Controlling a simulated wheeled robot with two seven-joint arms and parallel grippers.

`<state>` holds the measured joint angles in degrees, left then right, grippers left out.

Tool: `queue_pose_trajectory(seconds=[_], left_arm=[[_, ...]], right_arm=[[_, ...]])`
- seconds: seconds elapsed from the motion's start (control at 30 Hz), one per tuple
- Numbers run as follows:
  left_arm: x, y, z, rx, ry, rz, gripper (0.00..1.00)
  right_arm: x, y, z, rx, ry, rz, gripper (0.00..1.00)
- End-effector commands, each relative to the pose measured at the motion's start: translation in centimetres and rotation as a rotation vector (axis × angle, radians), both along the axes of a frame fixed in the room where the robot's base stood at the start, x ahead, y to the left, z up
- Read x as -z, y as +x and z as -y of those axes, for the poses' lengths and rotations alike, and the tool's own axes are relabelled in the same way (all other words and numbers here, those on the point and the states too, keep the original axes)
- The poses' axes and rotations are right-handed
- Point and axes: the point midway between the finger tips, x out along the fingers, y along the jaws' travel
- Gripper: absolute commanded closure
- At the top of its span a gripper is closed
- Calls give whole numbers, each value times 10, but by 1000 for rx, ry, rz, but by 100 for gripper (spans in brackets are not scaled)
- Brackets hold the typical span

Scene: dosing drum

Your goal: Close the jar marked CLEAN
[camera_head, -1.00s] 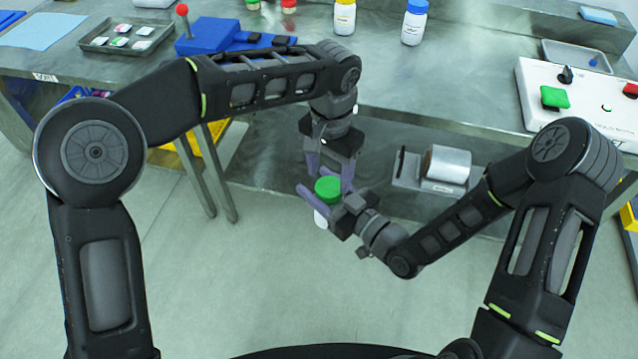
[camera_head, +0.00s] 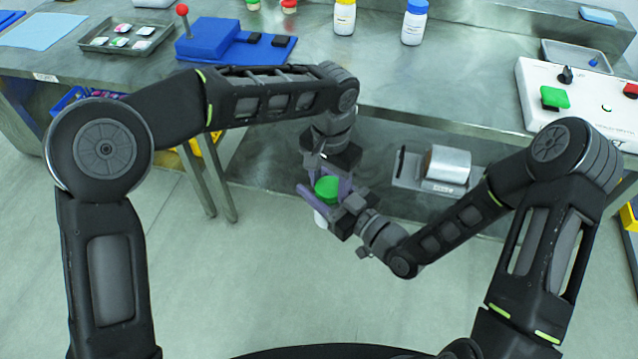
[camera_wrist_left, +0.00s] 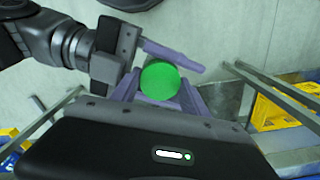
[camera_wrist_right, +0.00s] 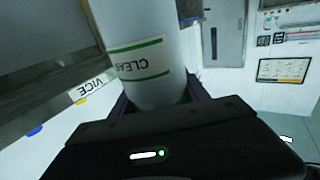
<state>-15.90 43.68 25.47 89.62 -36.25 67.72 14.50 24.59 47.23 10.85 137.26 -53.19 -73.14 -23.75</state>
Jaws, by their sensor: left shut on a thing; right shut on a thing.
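The white jar (camera_wrist_right: 145,55) marked CLEAN, with green label lines, fills the middle of the right wrist view. My right gripper (camera_head: 322,204) is shut on the jar, which is held in the air in front of the bench; a little of its white body (camera_head: 320,219) shows below the fingers. A green lid (camera_head: 327,186) is at the top of the jar, and it shows as a round disc in the left wrist view (camera_wrist_left: 160,80). My left gripper (camera_head: 331,181) reaches down from above and is shut on the lid. The seam between lid and jar is hidden.
A metal cylinder on a stand (camera_head: 447,165) sits right of the grippers.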

Motion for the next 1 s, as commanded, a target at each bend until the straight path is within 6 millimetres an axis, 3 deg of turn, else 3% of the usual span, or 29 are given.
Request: queue_pose_trajectory(seconds=[0.33,0.47,0.77,1.0], left_arm=[[0,0,0,0,-1,1,96],[0,0,0,57,-1,1,96],[0,0,0,517,0,2,96],[0,0,0,558,0,2,96]], right_arm=[[0,0,0,0,0,0,100],[0,0,0,0,0,0,100],[0,0,0,0,-1,-1,100],[0,0,0,-1,-1,-1,100]])
